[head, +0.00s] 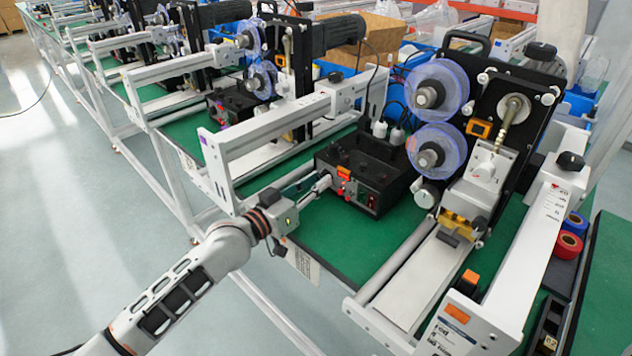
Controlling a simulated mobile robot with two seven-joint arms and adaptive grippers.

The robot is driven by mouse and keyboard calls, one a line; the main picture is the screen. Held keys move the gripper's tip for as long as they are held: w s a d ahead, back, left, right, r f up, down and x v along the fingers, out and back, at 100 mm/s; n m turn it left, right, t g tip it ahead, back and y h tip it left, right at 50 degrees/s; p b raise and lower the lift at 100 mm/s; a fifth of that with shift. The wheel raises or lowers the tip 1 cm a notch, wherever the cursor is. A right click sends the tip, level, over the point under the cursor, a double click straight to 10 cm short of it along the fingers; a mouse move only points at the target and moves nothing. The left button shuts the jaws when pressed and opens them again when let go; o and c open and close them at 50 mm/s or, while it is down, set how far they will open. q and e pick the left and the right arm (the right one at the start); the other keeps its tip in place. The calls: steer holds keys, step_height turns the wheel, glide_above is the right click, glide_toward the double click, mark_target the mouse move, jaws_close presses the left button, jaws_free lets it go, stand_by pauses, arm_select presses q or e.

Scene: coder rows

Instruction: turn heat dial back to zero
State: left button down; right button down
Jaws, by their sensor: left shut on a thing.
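A black control box (368,172) stands on the green bench beside the coder, with an orange display (344,171) and several small red and dark controls on its front face. My left arm comes in from the lower left, and its gripper (325,183) reaches the left part of this front panel, just below the display. The left gripper is shut on a small dial at the panel; the fingers largely hide the dial, so its pointer and scale cannot be read. My right gripper is not in view.
A white frame rail (265,128) runs above and behind the left gripper. The coder's clear blue reels (437,90) and roller stand right of the box. Red and blue tape rolls (569,245) lie at the right. Green bench surface (335,232) is bare before the box.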

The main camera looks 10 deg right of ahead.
arm_select(q)
steer(key=shift+n, duration=1.3)
steer(key=c, duration=1.8)
jaws_free()
steer(key=shift+c, duration=0.2)
steer(key=v, duration=1.2)
